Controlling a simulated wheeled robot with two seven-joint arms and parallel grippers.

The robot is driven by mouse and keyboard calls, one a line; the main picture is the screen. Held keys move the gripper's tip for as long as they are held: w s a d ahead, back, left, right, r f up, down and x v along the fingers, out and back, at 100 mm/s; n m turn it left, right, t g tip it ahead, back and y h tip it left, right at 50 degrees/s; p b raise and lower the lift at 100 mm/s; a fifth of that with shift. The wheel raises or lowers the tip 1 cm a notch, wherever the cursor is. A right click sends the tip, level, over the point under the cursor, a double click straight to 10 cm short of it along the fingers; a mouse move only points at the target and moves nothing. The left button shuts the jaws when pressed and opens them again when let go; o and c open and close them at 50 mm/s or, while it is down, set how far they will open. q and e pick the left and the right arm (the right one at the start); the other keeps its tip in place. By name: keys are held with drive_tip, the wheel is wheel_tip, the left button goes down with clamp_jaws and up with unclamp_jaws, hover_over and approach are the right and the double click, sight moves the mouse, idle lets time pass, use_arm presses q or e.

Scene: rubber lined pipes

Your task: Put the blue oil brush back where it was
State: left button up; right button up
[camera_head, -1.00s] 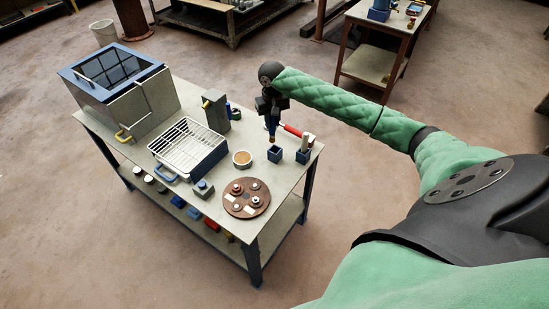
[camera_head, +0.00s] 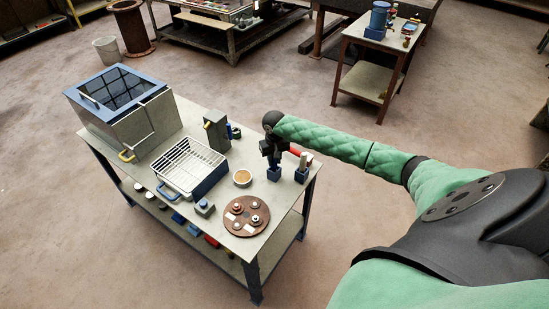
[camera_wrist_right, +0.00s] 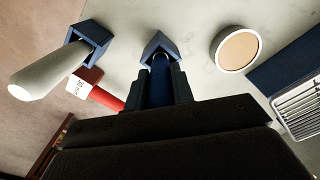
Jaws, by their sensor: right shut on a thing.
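My right gripper (camera_head: 272,157) is shut on the blue oil brush (camera_wrist_right: 160,82) and holds it upright at a small blue square holder (camera_head: 273,174) on the workbench. In the right wrist view the two fingers flank the blue handle. The brush's lower end meets the mouth of the holder (camera_wrist_right: 153,43) and appears to be in it; the bristles are hidden. In the head view the gripper covers most of the brush. My left gripper is not in view.
Beside it stands a second blue holder (camera_head: 301,175) with a pale-handled tool (camera_head: 303,160). A red-handled tool (camera_wrist_right: 108,99) lies behind. A round cup (camera_head: 242,178), a wire basket (camera_head: 190,160) and a brown disc (camera_head: 246,216) are to the left and front.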

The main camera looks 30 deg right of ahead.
drive_tip(key=o, duration=1)
drive_tip(key=shift+f, duration=0.1)
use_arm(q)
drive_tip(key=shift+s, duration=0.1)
use_arm(e)
drive_tip(key=shift+r+b, duration=0.35)
drive_tip(key=shift+r, duration=0.3)
wheel_tip(320, 180, up, 3)
drive_tip(key=shift+f+b, duration=0.1)
drive_tip(key=shift+b, duration=0.45)
wheel_tip(320, 180, up, 7)
drive_tip(key=shift+b, duration=0.95)
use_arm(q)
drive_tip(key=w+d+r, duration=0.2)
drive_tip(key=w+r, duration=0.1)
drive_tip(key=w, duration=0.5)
use_arm(e)
drive_tip(key=shift+r, duration=0.55)
